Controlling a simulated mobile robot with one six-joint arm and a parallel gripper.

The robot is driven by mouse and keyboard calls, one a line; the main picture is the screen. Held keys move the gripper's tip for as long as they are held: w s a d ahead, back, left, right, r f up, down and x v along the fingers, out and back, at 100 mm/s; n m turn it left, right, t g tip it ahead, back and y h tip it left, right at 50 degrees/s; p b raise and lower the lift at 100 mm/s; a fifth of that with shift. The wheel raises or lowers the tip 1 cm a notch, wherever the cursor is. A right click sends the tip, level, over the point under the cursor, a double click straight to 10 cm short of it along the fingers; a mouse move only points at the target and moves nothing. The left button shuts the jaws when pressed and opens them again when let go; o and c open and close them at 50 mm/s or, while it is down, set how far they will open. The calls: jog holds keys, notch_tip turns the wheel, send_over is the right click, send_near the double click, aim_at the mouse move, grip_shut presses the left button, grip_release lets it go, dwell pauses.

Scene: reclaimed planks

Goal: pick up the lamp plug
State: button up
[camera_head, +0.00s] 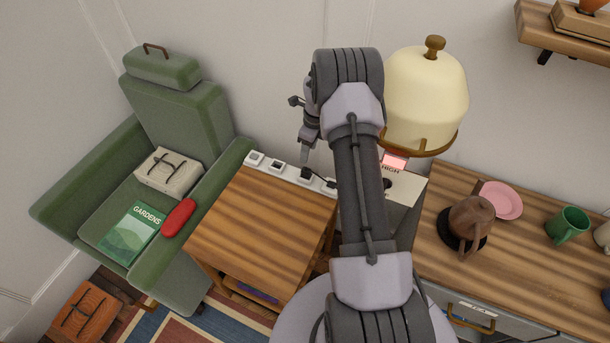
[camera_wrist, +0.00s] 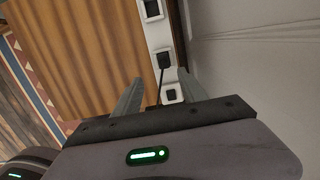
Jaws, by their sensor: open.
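A white power strip (camera_head: 290,172) runs along the back edge of the wooden side table, by the wall. A black plug (camera_head: 306,173) with a dark cable sits in one of its sockets. In the wrist view the plug (camera_wrist: 163,60) is just beyond my fingertips, and its cable runs back between the fingers. I cannot read any label tying it to the lamp. My gripper (camera_wrist: 160,78) is open and empty, its fingers on either side of the cable. In the head view my gripper (camera_head: 304,158) points down above the strip, partly hidden by its own wrist.
The side table (camera_head: 250,235) has a bare top. A green armchair (camera_head: 110,225) with a book, a red case and a tied parcel stands left. A large cream dome (camera_head: 427,95) stands close to my arm on the right. A wooden counter (camera_head: 540,275) holds a jug and cups.

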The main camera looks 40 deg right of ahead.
jog(key=b, duration=0.2)
send_over(306, 170)
jog(key=f, duration=0.6)
jog(key=shift+s+a+f, duration=0.1)
jog(key=shift+s+f, duration=0.15)
jog(key=f+b, duration=0.1)
jog(key=f, duration=0.2)
jog(key=f+b, duration=0.1)
jog(key=f, duration=0.1)
jog(key=shift+w+d+f+b, duration=0.1)
jog(key=shift+w+d+b, duration=0.1)
jog(key=shift+w+b, duration=0.1)
jog(key=shift+r, duration=0.2)
jog(key=shift+c, duration=0.2)
grip_shut()
